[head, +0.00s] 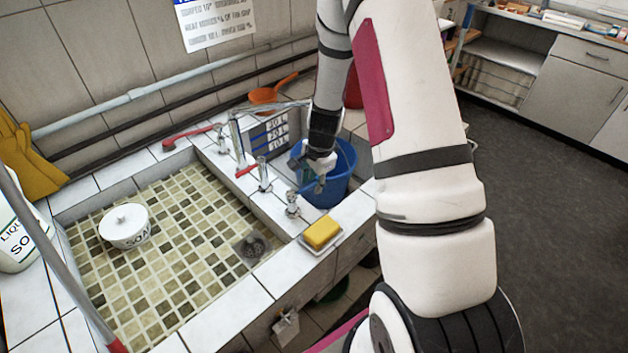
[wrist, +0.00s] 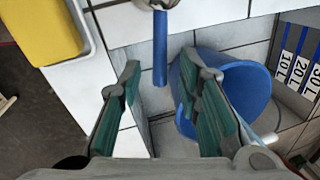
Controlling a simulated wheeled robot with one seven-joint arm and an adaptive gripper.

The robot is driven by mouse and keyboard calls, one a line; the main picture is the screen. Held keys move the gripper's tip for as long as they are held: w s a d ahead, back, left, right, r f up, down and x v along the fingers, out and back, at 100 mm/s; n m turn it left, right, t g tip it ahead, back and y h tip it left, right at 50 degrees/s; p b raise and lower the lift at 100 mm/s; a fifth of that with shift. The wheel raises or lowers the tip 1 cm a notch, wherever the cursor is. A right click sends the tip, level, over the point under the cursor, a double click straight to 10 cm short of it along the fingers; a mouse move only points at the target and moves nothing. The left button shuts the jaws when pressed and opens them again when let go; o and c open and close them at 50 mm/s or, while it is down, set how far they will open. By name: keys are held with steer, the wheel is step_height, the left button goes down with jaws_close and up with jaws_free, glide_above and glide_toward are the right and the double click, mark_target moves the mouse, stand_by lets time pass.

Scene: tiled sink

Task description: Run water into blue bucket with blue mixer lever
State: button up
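The blue bucket (head: 341,182) stands upright in the recess to the right of the tiled sink; its inside is mostly hidden by my arm. It also shows in the wrist view (wrist: 243,80), right of centre. The blue mixer lever (wrist: 160,48) extends from a chrome tap body (head: 292,204) at the sink's right ledge. My gripper (wrist: 163,78) is open and empty. In the wrist view, the lever's free end appears in the gap between the two fingers; I cannot tell whether they are level with it. In the head view my gripper (head: 313,178) hangs over the bucket's near-left side.
A yellow sponge (head: 321,232) lies in a dish beside the blue-lever tap. Red-lever taps (head: 262,172) stand to its left. An orange scoop (head: 272,92) lies behind. A litre scale board (head: 268,138) stands behind the bucket. A soap bowl (head: 124,228) sits in the sink.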

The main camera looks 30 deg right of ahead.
jaws_close()
steer(key=shift+w+n, duration=0.45)
steer(key=shift+n, duration=0.15)
steer(key=shift+w+n+b, duration=0.25)
steer(key=shift+n+b, duration=0.1)
steer(key=shift+n, duration=0.25)
jaws_free()
